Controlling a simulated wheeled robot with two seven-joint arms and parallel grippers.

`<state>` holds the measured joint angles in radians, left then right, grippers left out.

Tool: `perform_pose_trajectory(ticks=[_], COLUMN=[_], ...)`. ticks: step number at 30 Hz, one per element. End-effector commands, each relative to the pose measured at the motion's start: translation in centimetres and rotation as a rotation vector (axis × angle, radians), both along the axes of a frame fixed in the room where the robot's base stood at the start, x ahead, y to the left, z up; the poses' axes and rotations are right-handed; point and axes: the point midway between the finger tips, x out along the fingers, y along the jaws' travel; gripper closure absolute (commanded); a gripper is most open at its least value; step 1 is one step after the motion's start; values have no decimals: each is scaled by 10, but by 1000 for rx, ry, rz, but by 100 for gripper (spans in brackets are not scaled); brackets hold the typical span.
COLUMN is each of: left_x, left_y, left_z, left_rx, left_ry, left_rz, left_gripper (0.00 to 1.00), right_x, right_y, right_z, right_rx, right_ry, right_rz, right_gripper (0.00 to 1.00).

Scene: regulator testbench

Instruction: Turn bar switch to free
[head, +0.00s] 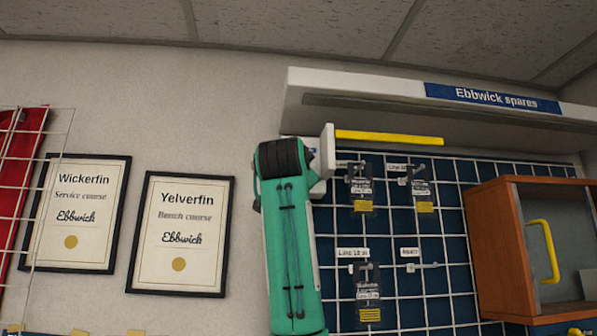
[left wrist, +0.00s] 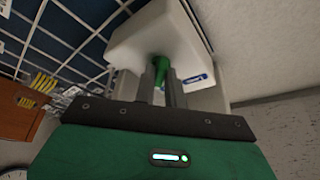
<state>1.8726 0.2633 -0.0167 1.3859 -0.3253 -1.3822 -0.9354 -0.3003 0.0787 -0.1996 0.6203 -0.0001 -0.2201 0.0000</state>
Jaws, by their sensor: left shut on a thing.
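In the left wrist view, a white housing (left wrist: 160,38) with a small blue label (left wrist: 196,79) fills the upper middle. A green bar (left wrist: 161,66), which looks like the bar switch, sticks out of its face. My left gripper (left wrist: 163,78) is shut on the green bar, which shows between and beside the fingers. The bar's exact angle and the label text are too small to read. In the head view the white housing (head: 328,152) shows only in part behind my green left arm, and the fingers are hidden. My right gripper is in neither view.
A wire grid panel (head: 398,305) with hanging tagged packets (head: 368,292) is right of my arm. A yellow bar (head: 390,138) runs under the "Ebbwick spares" canopy (head: 380,84). A wooden cabinet (head: 497,250) with a yellow handle (head: 543,250) is farther right. Framed certificates (head: 180,235) hang left.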

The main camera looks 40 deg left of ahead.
Motion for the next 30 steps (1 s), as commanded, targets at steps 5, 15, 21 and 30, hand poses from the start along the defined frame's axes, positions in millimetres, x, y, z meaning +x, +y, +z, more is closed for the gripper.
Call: perform_pose_trajectory(ticks=[5,15,21,30], left_x=[0,0,-4,-48], left_y=[-1,0,-3,-33], left_z=[1,1,-2,-21], left_rx=[4,2,2,4], left_ry=[-2,-2,-2,-6], left_rz=[0,0,0,0], left_gripper=[100,79,79,79], right_x=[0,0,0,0], right_y=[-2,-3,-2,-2], right_z=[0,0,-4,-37], right_rx=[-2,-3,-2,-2], right_ry=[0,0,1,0], right_rz=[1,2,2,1], right_gripper=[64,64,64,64])
